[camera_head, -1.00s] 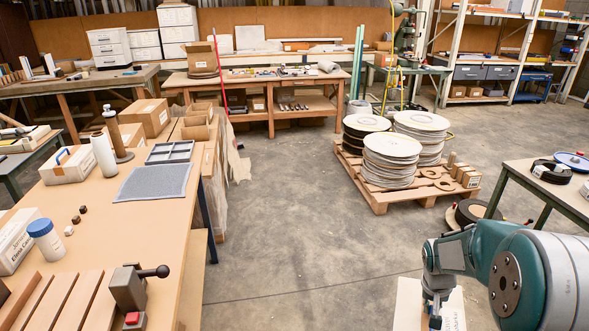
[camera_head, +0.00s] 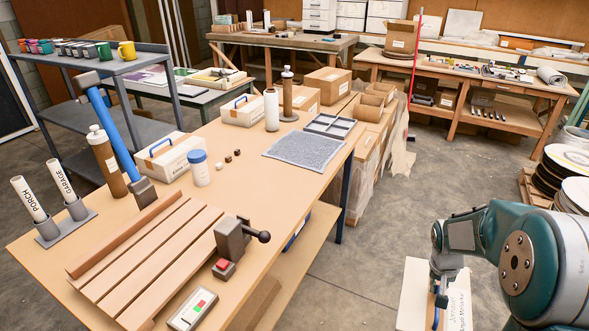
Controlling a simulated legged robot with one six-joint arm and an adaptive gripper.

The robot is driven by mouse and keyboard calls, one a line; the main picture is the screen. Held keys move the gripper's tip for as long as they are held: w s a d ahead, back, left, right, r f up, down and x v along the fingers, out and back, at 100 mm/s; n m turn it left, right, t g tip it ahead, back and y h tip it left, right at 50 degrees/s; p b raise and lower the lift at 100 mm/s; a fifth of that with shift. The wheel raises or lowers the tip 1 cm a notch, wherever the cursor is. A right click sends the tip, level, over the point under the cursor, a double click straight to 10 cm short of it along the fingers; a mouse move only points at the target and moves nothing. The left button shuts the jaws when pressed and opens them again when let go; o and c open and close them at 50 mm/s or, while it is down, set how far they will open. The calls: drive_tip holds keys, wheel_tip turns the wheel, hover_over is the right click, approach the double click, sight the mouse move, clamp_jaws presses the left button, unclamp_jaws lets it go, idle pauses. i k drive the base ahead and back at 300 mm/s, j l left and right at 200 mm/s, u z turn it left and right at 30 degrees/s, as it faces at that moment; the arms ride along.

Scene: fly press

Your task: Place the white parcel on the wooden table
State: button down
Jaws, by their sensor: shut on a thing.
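My gripper (camera_head: 440,285) is at the lower right of the head view, at the end of my teal and grey arm. It is shut on the blue handle of a white parcel (camera_head: 414,292), which hangs off the right side of the table. Its top bears printed text, and the gripper partly hides it; its lower end is cut off by the frame edge. The wooden table (camera_head: 262,192) has a light top and fills the left and middle foreground. The parcel is apart from it, with floor showing between them.
Bare tabletop lies between the slats and mat.

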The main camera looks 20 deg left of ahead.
sight(276, 177)
drive_tip(key=i+l+u, duration=0.2)
drive_tip(key=u, duration=0.2)
drive_tip(key=i+l+u, duration=0.15)
drive_tip(key=u, duration=0.25)
drive_tip(key=i+l+u, duration=0.15)
drive_tip(key=l+u, duration=0.25)
